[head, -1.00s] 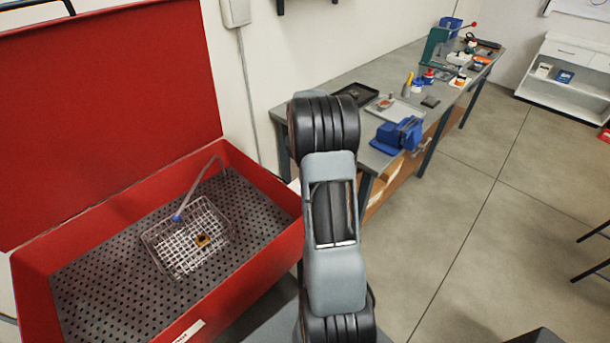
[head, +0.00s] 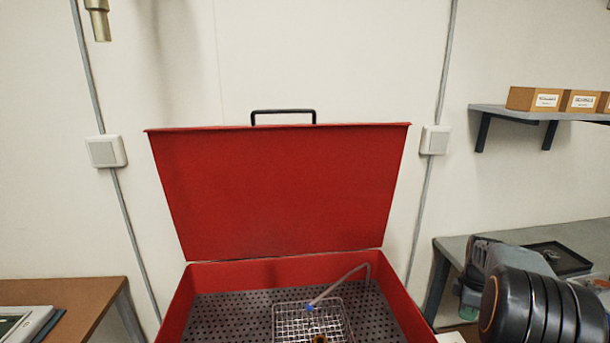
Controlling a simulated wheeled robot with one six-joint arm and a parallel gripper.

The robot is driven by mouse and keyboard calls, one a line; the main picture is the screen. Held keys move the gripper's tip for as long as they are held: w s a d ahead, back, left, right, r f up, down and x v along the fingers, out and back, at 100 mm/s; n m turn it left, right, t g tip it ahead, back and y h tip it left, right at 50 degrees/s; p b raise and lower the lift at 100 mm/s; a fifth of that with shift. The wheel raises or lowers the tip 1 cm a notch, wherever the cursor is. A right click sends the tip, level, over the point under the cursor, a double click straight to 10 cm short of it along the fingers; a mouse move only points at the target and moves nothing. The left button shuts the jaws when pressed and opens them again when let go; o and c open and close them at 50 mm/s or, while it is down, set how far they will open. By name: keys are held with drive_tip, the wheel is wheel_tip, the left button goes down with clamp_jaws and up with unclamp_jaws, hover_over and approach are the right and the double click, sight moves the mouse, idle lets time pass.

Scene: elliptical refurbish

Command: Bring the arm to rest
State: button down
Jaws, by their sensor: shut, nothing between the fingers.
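My arm shows at the lower right of the head view as a black ringed joint and a grey link, in front of a grey bench. My gripper is not in view, so its fingers cannot be seen. The red parts washer (head: 280,190) stands in the middle with its lid raised against the wall. Inside it a wire basket (head: 276,322) rests on the black perforated tray (head: 230,312). A small brownish-gold part (head: 320,339) lies in the basket, cut by the bottom edge. A grey hose with a blue tip (head: 310,306) reaches over the basket.
A grey bench (head: 455,245) with a black tray (head: 560,258) stands at the right, partly hidden by my arm. A shelf (head: 490,110) with labelled boxes (head: 533,98) hangs above it. A brown table (head: 85,293) stands at the lower left.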

drive_tip(key=s+a+r+m+t, duration=0.1)
drive_tip(key=s+a+r+m, duration=0.2)
drive_tip(key=a, duration=0.5)
drive_tip(key=s+a+r+m+t, duration=0.2)
drive_tip(key=s+a+r+m, duration=0.1)
drive_tip(key=s+a+m, duration=0.2)
drive_tip(key=s+a+r+m+t, duration=0.2)
drive_tip(key=s+a, duration=0.6)
drive_tip(key=a, duration=0.5)
drive_tip(key=shift+r+m, duration=0.6)
drive_tip(key=shift+m, duration=0.3)
